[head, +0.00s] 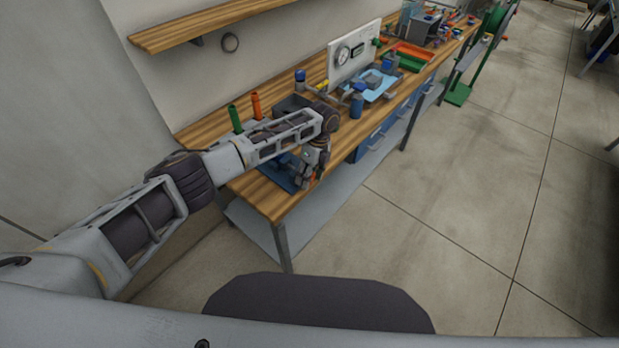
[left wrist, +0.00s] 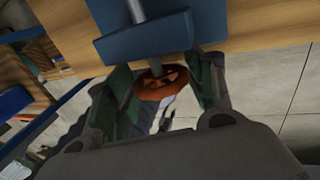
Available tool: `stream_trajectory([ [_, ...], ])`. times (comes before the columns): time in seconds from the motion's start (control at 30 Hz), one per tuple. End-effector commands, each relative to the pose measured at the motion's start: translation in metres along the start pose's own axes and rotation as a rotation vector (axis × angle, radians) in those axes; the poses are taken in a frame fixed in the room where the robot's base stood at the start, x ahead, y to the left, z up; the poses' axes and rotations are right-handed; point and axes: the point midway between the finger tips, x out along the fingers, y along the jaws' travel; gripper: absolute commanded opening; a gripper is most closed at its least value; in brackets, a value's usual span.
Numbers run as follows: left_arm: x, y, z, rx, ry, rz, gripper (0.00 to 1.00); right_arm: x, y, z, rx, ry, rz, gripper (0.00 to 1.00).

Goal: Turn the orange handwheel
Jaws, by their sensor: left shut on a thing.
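The orange handwheel (left wrist: 161,84) sits between the two fingers of my left gripper (left wrist: 163,78) in the left wrist view. It is on a grey stem that comes out past a blue block (left wrist: 146,38). My left gripper is shut on the handwheel, with one finger on each side of it. In the head view, my left gripper (head: 312,170) points down at the front edge of the bench, beside a blue base (head: 281,177). There the arm and fingers hide most of the handwheel. My right gripper is not in view.
The wooden bench (head: 259,195) holds a green cylinder (head: 236,119), an orange cylinder (head: 256,106) and a white gauge panel (head: 352,55) farther back. A wall shelf (head: 200,25) is above.

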Motion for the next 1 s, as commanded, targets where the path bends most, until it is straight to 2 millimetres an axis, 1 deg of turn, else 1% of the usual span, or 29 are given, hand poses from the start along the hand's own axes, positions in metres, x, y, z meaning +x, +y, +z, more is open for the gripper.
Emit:
stream_trajectory([
  [0.33,-0.0012,-0.0001,0.0014,-0.003,0.000,0.006,0.30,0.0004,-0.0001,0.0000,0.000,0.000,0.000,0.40],
  [0.37,-0.0013,-0.0001,0.0014,-0.002,0.000,0.006,0.55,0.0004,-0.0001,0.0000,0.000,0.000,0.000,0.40],
  [0.5,-0.0011,0.0000,0.0009,-0.002,0.000,0.006,0.73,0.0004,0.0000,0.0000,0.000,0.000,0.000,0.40],
  [0.53,-0.0010,0.0000,0.0008,-0.001,0.000,0.007,0.75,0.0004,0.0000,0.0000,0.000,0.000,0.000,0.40],
  [0.87,-0.0009,0.0001,-0.0001,0.000,0.001,0.007,0.75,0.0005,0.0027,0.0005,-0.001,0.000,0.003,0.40],
  [1.0,-0.0044,-0.0002,-0.0002,0.000,0.001,0.006,0.75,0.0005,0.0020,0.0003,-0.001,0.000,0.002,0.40],
])
